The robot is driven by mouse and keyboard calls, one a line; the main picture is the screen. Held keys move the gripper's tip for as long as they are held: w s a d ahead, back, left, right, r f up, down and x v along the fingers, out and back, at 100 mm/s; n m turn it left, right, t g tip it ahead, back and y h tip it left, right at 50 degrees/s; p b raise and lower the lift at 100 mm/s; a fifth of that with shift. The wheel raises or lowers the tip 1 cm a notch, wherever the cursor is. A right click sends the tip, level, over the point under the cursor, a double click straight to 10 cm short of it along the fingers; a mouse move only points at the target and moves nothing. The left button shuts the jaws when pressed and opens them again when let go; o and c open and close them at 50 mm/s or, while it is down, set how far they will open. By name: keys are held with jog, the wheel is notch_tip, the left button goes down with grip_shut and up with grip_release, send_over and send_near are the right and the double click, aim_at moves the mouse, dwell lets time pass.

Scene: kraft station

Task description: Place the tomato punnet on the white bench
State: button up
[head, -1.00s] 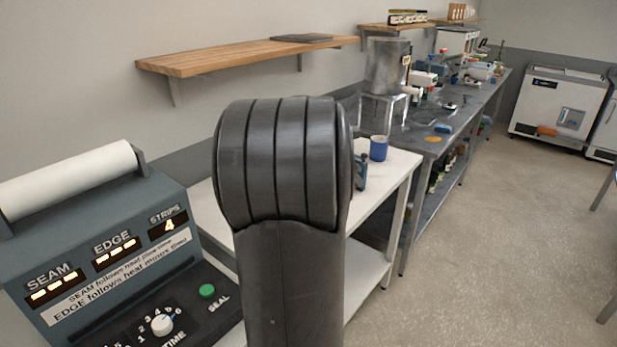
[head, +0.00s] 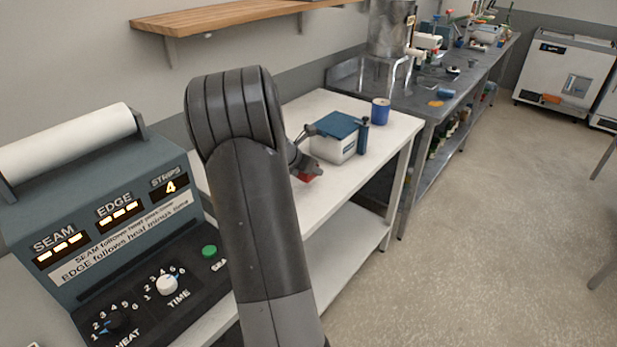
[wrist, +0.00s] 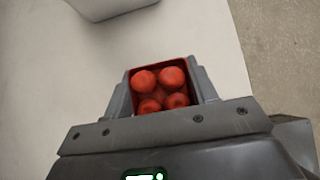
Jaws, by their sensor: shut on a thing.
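The tomato punnet (wrist: 158,88) is a small red square tub with several red tomatoes in it, seen from above in the wrist view. My gripper (wrist: 160,90) is shut on it, one finger on each side. In the head view a small red part of the punnet (head: 309,175) shows past my arm, above the white bench (head: 392,122). The bench top also fills much of the wrist view (wrist: 50,100). I cannot tell whether the punnet touches the bench top. My arm hides most of my gripper in the head view.
A white box with a blue top (head: 335,137) stands on the bench behind the punnet, with a blue cup (head: 380,111) beyond it. The sealing machine (head: 110,210) is at the left. A wooden shelf (head: 235,17) hangs above. The bench's right front part is clear.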

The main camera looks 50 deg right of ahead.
aim_at(309, 178)
jog(key=shift+f, duration=2)
jog(key=shift+f, duration=0.1)
jog(key=o, duration=1)
jog(key=shift+a+r, duration=0.2)
jog(key=shift+r, duration=0.15)
jog(key=v, duration=1.1)
jog(key=shift+a+r, duration=0.15)
jog(key=shift+a, duration=0.1)
